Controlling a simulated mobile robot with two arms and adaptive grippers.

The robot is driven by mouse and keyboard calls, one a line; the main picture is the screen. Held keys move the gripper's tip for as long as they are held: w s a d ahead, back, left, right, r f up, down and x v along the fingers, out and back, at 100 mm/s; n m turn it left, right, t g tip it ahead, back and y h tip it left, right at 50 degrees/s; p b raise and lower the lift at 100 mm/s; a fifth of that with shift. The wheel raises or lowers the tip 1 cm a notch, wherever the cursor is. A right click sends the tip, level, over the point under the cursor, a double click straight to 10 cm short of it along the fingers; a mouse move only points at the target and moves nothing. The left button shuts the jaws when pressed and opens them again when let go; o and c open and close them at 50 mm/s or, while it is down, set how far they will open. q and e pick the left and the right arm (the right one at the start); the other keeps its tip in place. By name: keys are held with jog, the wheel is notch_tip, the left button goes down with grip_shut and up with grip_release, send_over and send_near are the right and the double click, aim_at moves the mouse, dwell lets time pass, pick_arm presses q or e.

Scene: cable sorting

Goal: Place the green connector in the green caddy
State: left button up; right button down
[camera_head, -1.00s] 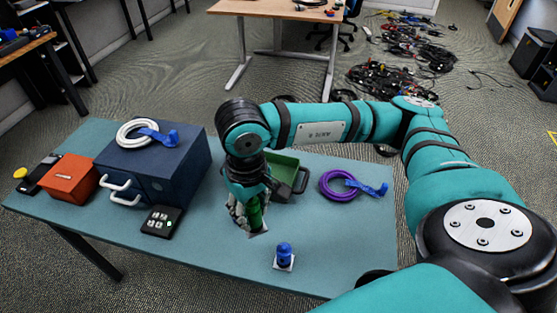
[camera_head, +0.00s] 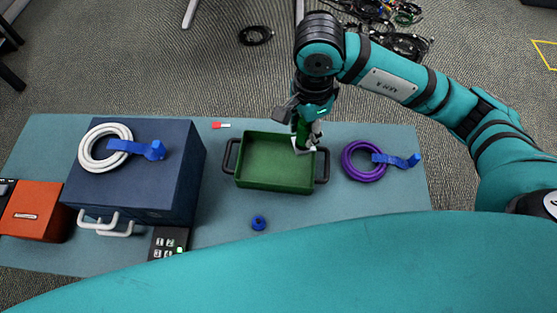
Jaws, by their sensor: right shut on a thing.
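The green connector (camera_head: 301,130) is in my right gripper (camera_head: 306,137), with a white square piece at its lower end. The gripper is shut on it and holds it at the back right corner of the green caddy (camera_head: 274,189). The connector overlaps the caddy's rim in the picture; I cannot tell its exact height above it. The caddy is an open green tray with dark side handles, and its visible floor is empty. My left gripper is not in view.
A blue connector (camera_head: 258,223) stands in front of the caddy. A purple cable coil (camera_head: 362,174) lies to the right. A dark blue box (camera_head: 180,170) with a white cable coil (camera_head: 88,153) on top stands left, beside an orange box (camera_head: 35,211). My arm covers the front.

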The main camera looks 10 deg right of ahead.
aim_at(297, 148)
jog(key=m, duration=0.1)
jog(key=a+m, duration=0.1)
jog(key=m, duration=0.1)
jog(key=shift+s+a+f, duration=0.1)
jog(key=shift+f, duration=0.1)
jog(key=shift+a+f+m, duration=0.1)
jog(key=shift+f+m, duration=0.15)
jog(key=shift+m, duration=0.25)
notch_tip(297, 148, down, 6)
jog(key=shift+r, duration=0.1)
notch_tip(297, 148, down, 4)
jog(key=shift+r+p, duration=0.1)
jog(key=shift+p, duration=0.3)
jog(key=shift+f, duration=0.25)
jog(key=c, duration=0.9)
grip_release()
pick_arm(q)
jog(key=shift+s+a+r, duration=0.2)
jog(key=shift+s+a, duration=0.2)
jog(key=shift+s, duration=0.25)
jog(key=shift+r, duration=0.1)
pick_arm(e)
jog(key=shift+r, duration=0.15)
